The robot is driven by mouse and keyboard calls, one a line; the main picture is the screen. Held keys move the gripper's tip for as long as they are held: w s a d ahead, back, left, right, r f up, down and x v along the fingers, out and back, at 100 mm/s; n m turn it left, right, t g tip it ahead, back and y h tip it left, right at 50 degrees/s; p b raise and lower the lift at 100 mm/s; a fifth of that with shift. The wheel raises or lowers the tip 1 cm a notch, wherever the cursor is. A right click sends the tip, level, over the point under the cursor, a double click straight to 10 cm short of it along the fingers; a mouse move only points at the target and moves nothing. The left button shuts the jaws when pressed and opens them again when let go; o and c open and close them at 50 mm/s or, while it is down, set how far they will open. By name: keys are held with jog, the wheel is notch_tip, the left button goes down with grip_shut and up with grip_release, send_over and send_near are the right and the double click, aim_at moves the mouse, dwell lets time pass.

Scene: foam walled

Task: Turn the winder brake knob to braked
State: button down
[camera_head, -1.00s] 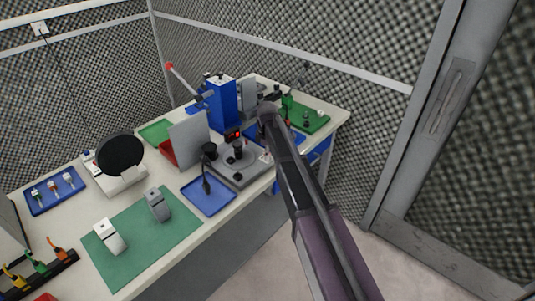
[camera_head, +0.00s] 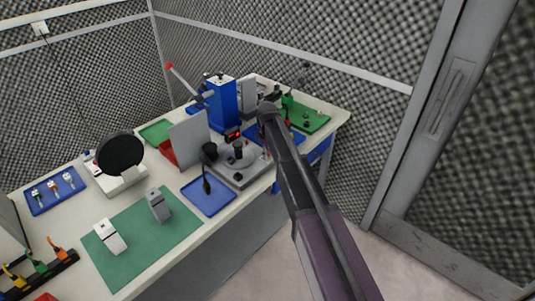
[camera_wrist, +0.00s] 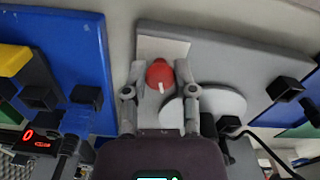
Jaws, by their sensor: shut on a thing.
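A red knob (camera_wrist: 158,78) with a white pointer mark shows in the wrist view, on the grey base (camera_wrist: 234,60) of a machine. The pointer mark lies toward the picture's bottom, tilted slightly right. My gripper (camera_wrist: 160,66) has one finger on each side of the knob and is shut on it. A white plate (camera_wrist: 176,46) is just behind the knob. In the head view the grey machine base (camera_head: 245,174) with black posts stands at the table's front edge; my arm hides the gripper and the knob there.
A white disc (camera_wrist: 226,103) is right beside my right finger. A blue panel (camera_wrist: 80,55) with black knobs lies to the left. In the head view, a blue tray (camera_head: 209,199) lies left of the machine.

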jog(key=m, duration=0.6)
jog(key=shift+s+m, duration=0.2)
jog(key=shift+m, duration=0.1)
jog(key=m, duration=0.6)
dwell(0.3)
jog(key=shift+c, duration=2)
grip_release()
jog(key=shift+w, duration=0.1)
